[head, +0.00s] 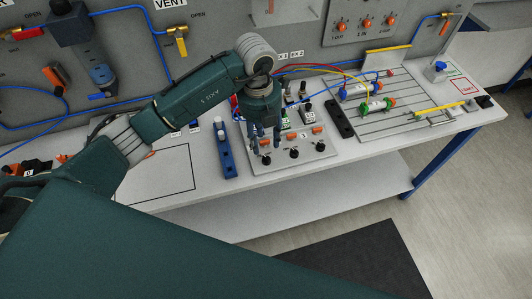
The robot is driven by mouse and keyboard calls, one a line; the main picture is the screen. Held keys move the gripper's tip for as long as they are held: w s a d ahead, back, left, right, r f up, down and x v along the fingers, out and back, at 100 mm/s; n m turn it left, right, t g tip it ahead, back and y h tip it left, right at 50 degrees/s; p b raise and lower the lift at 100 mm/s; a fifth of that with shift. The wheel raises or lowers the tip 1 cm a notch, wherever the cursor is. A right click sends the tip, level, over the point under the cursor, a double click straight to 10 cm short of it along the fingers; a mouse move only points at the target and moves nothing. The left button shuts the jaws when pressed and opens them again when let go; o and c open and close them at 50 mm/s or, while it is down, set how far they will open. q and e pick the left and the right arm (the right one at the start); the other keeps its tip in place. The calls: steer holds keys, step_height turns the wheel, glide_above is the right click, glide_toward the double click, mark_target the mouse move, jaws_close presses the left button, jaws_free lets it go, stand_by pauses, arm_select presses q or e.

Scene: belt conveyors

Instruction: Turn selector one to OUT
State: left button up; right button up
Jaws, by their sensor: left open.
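A grey control board (300,165) lies on the bench with a row of black knobs along its front edge: a left knob (266,160), a middle knob (294,154) and a right knob (320,147). Orange parts sit just behind them. The knob labels are too small to read, so I cannot tell which is selector one or where it points. My left gripper (264,143) points down over the left part of the board, open, its fingers just behind and above the left knob. It hides part of the board. My right gripper is not in view.
A blue holder (228,158) stands left of the board, and a black strip (340,118) lies to its right. A slatted fixture (400,105) with hoses is farther right. The back panel carries orange fittings (365,21) marked OUT and IN, and a yellow valve (181,40).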

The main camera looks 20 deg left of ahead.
mark_target(266, 157)
arm_select(q)
steer(key=f, duration=0.2)
steer(key=f+p, duration=0.1)
steer(key=f, duration=0.1)
steer(key=f+p, duration=0.1)
steer(key=f, duration=0.2)
steer(key=shift+d+f, duration=0.1)
steer(key=shift+d, duration=0.15)
steer(key=shift+f, duration=0.6)
jaws_close()
